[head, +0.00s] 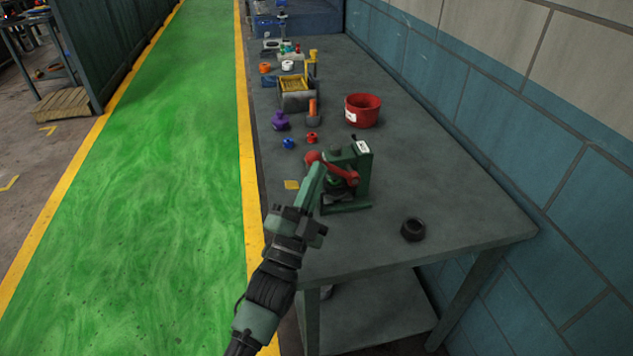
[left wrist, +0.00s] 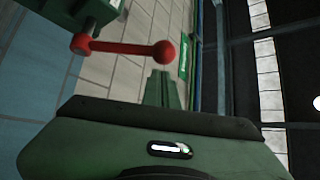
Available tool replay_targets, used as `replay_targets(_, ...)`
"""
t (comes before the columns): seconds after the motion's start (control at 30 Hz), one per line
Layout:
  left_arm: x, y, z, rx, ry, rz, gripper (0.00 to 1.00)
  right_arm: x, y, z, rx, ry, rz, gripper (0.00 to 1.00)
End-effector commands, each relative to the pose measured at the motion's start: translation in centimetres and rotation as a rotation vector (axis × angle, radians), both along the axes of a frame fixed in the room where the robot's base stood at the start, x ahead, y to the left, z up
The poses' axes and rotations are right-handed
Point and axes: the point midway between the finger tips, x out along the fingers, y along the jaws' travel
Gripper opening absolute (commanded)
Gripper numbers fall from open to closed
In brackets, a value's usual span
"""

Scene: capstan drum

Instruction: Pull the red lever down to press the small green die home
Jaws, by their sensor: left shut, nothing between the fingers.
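The red lever (head: 342,169) is on the green press (head: 362,172) and ends in a red ball knob at its left. In the left wrist view the lever (left wrist: 122,48) runs about level across the picture to its ball. My left gripper (head: 318,172) is shut and empty, its fingertips close to the ball. In the left wrist view its green fingers (left wrist: 158,88) point towards the ball with a small gap in the picture; I cannot tell whether they touch. The small green die is not clear; something green shows low in the press, partly behind my gripper. My right gripper is not in view.
A black ring (head: 413,229) lies right of the press. A red bucket (head: 363,111), a purple piece (head: 280,121), and small blue (head: 289,143) and red (head: 312,137) pieces stand behind it. The table's front right is mostly clear.

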Motion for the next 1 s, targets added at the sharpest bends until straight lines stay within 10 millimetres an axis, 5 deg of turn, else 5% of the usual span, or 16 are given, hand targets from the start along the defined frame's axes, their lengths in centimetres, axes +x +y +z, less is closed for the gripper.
replay_targets(0.2, -3.2, 0.2, -3.4, 0.0, 0.005, -0.002, 0.0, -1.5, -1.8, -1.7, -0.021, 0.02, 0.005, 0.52)
replay_targets(0.43, -6.2, 0.4, -6.0, 0.0, 0.003, -0.003, 0.0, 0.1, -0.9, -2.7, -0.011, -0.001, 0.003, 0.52)
replay_targets(1.0, -7.5, 0.4, -6.8, 0.0, -0.001, -0.002, 0.0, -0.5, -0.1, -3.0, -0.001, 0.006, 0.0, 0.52)
